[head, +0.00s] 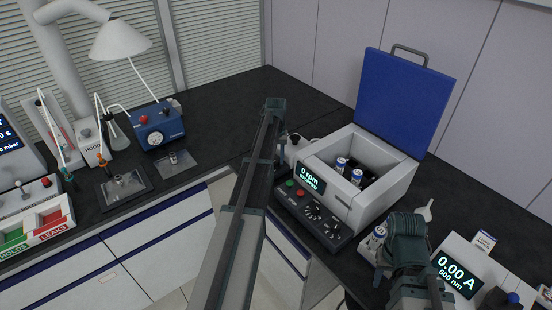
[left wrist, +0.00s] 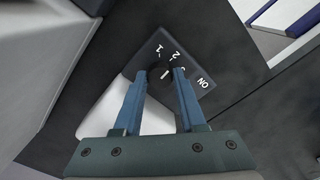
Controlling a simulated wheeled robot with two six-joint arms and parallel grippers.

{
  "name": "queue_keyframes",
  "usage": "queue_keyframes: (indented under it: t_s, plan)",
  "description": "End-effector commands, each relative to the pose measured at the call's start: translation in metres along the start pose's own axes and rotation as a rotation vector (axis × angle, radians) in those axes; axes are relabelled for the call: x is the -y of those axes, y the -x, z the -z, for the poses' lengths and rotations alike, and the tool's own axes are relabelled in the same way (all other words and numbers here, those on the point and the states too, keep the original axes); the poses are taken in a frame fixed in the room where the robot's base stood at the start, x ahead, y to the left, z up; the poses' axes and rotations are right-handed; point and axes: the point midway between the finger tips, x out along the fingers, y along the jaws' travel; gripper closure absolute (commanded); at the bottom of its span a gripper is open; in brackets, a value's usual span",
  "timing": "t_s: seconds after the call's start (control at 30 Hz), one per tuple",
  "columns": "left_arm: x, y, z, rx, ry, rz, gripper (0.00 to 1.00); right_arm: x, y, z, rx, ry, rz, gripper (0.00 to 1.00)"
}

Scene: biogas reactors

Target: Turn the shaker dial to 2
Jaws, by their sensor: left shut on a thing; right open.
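The shaker dial (left wrist: 161,74) is a small dark round knob on a dark panel, seen in the left wrist view. White marks 1, 2 and ON show around it; another mark is partly covered by a finger. A short pale line shows on the knob; I cannot tell exactly which mark it points to. My left gripper (left wrist: 164,75) is shut on the dial, one finger on each side. In the head view my left arm hides the dial, and a small white device (head: 299,146) is partly hidden behind it. My right gripper (head: 405,226) is open, at the lower right.
A white incubator box (head: 385,190) with a raised blue lid (head: 405,95) and knobbed control panel stands right of my left arm. A 600 nm meter (head: 458,278) is at lower right. A blue box (head: 155,125) stands left. The black bench (head: 225,110) between is mostly clear.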

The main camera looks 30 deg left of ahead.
Motion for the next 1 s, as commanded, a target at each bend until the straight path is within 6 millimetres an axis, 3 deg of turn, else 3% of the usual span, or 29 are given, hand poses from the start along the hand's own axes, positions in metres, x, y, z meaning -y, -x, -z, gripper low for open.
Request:
queue_keyframes:
  t_s: [0.67,0.7,0.83,1.0]
  plan:
    - [0.0000,0.0000,-0.0001,0.000,-0.059,0.000,1.00,0.0000,0.0000,0.0000,0.000,0.000,0.000,0.55]
    - [0.0000,0.0000,-0.0001,0.000,-0.059,0.000,0.54,0.0000,0.0000,0.0000,0.000,0.000,0.000,0.55]
    - [0.0000,0.0000,-0.0001,0.000,-0.058,0.000,0.31,0.0000,0.0000,0.0000,0.000,0.000,0.000,0.55]
    - [0.0000,0.0000,0.0000,0.000,-0.058,0.000,0.30,0.0000,0.0000,0.0000,0.000,0.000,0.000,0.55]
